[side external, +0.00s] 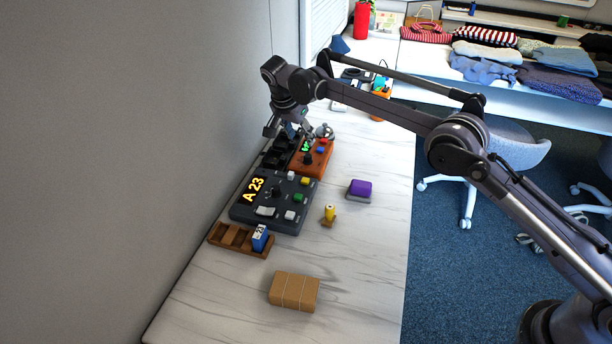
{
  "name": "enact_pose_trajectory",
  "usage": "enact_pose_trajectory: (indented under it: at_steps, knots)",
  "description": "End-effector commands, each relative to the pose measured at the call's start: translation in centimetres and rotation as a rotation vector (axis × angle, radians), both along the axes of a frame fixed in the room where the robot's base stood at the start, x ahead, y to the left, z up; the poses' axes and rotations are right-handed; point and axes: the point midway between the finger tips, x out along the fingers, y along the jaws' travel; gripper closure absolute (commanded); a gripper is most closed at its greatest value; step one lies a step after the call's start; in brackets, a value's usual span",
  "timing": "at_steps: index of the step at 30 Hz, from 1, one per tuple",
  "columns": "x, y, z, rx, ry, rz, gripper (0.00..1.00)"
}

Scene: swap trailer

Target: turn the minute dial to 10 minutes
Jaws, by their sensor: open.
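An orange box (322,161) stands on the counter with a green lit display (306,146), a black knob (308,159) and small coloured buttons. I cannot tell from the markings which knob is the minute dial. My gripper (288,132) is open and empty, above the back left of the orange box. Its fingers partly hide what is behind them, and the orange box's display is too small to read.
A black tray (277,153) is left of the orange box. A wooden rack (225,236) holds a blue block (259,238). A brown parcel (294,291), yellow peg (329,213) and purple block (361,188) stand apart.

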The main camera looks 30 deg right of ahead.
Motion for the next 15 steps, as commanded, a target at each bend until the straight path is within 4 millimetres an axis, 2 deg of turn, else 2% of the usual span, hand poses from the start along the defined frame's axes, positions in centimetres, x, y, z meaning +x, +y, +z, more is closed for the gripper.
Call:
enact_pose_trajectory:
  at_steps: [6,15]
  knots:
    - [-0.4,0.7,2.0,0.000,0.000,-0.001,0.52]
    - [-0.5,0.9,2.4,0.000,0.000,-0.001,0.52]
